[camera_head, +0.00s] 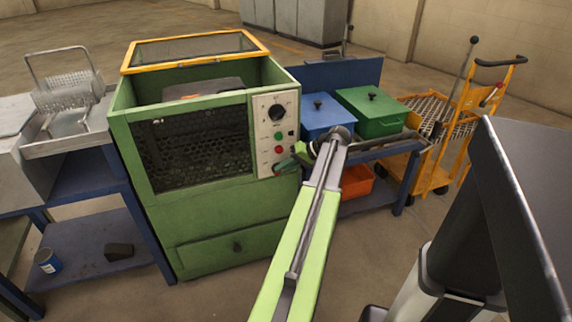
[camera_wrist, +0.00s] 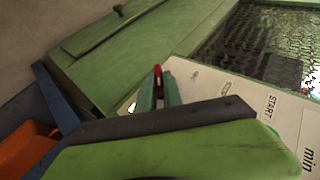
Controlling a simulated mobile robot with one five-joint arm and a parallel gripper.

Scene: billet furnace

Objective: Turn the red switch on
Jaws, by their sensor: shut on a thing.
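The red switch (camera_wrist: 158,71) shows in the wrist view as a small red tip on the white control panel (camera_wrist: 200,78). The green fingers of my gripper (camera_wrist: 158,90) stand close on both sides of it, shut on the switch. In the head view my gripper (camera_head: 284,165) reaches the lower part of the panel (camera_head: 262,130), on the right of the green furnace (camera_head: 190,225). There the gripper hides the switch, and its exact position cannot be told.
Above the gripper the panel carries a black dial (camera_head: 276,112), a green button (camera_head: 278,136) and a red button (camera_head: 279,149). To the right stand a blue box (camera_head: 325,115), a green box (camera_head: 372,112) and an orange cart (camera_head: 460,130). A metal rack (camera_head: 70,95) stands left.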

